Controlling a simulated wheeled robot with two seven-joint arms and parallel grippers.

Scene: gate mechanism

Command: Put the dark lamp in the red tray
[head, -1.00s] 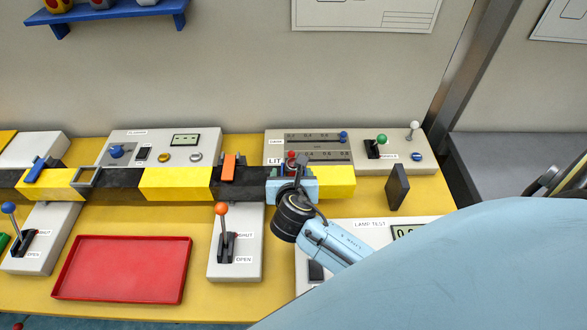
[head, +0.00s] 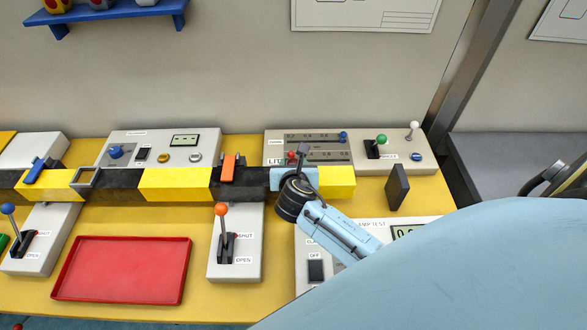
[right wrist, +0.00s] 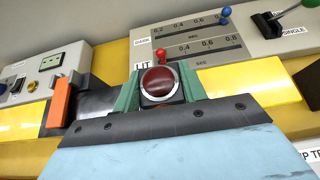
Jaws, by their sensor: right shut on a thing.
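The lamp (right wrist: 160,82) has a dark red, unlit dome with a pale ring on a black base. In the right wrist view it sits between the green finger pads of my right gripper (right wrist: 160,92), which is shut on it. In the head view my right gripper (head: 294,176) is over the striped bar, right of its middle, and the lamp cannot be made out there. The red tray (head: 122,270) lies empty on the yellow table, to the left of and nearer than the gripper. My left gripper is not in view.
A black and yellow bar (head: 178,184) runs across the table behind the tray. A lever box with an orange knob (head: 221,209) stands between tray and gripper. A slider panel (head: 310,147) lies behind the gripper, and a dark upright plate (head: 397,187) to its right.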

